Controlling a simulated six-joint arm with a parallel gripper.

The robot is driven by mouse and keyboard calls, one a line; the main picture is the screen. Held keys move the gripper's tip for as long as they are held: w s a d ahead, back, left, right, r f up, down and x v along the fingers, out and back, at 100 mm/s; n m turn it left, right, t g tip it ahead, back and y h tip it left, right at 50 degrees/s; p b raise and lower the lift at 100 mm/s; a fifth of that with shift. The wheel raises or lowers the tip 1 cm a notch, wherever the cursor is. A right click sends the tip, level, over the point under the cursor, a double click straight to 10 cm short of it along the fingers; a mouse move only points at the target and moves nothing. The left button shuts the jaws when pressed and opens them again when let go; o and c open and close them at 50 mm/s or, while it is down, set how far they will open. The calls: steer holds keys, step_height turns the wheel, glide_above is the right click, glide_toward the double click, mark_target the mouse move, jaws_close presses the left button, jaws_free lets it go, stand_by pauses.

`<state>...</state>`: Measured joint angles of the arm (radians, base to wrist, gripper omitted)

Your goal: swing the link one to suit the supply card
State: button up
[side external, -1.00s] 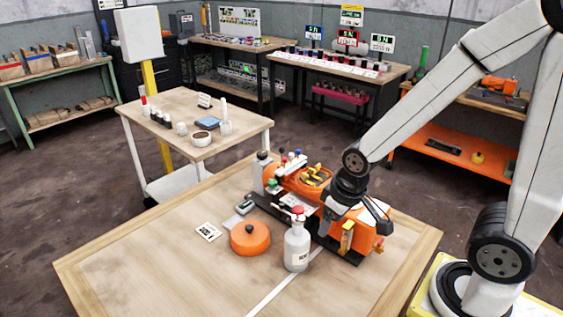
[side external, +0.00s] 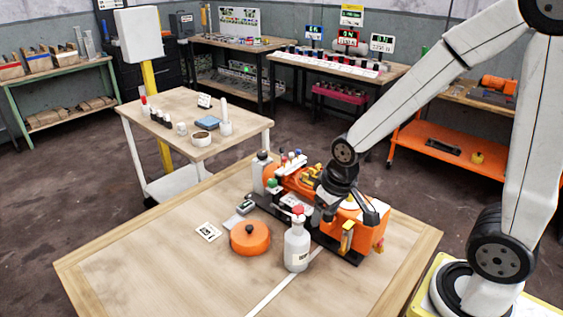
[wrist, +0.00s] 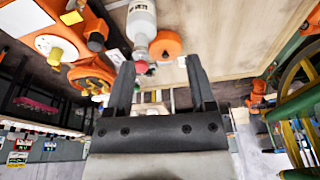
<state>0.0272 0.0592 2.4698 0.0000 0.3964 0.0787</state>
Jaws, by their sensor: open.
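An orange machine (side external: 358,232) stands on the wooden bench. Its round orange opening with yellow pieces inside (side external: 311,174) sits beside my gripper, partly hidden by it. I cannot tell the single links apart. In the wrist view the orange ring (wrist: 92,73) with yellow parts lies left of my jaws. My gripper (side external: 328,206) is over the machine, near the ring; the wrist view shows its two fingers (wrist: 159,68) apart with nothing held between them. A small black-and-white card (side external: 208,232) lies flat on the bench; its print is too small to read.
A white bottle with a red cap (side external: 297,247) stands in front of the machine, close to my gripper. An orange round lid (side external: 250,239) lies left of it. A grey cylinder (side external: 258,176) and small coloured-topped pieces (side external: 291,160) stand behind. The bench's left side is clear.

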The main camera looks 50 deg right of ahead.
steer(key=w+d+m+g, duration=0.1)
steer(key=w+d+m, duration=0.75)
steer(key=w, duration=0.55)
steer(key=m+g, duration=0.1)
steer(key=m, duration=0.7)
glide_toward(305, 176)
steer(key=shift+w+d+f, duration=0.25)
steer(key=shift+w, duration=0.05)
steer(key=shift+f, duration=0.15)
steer(key=shift+f, duration=3.75)
jaws_close()
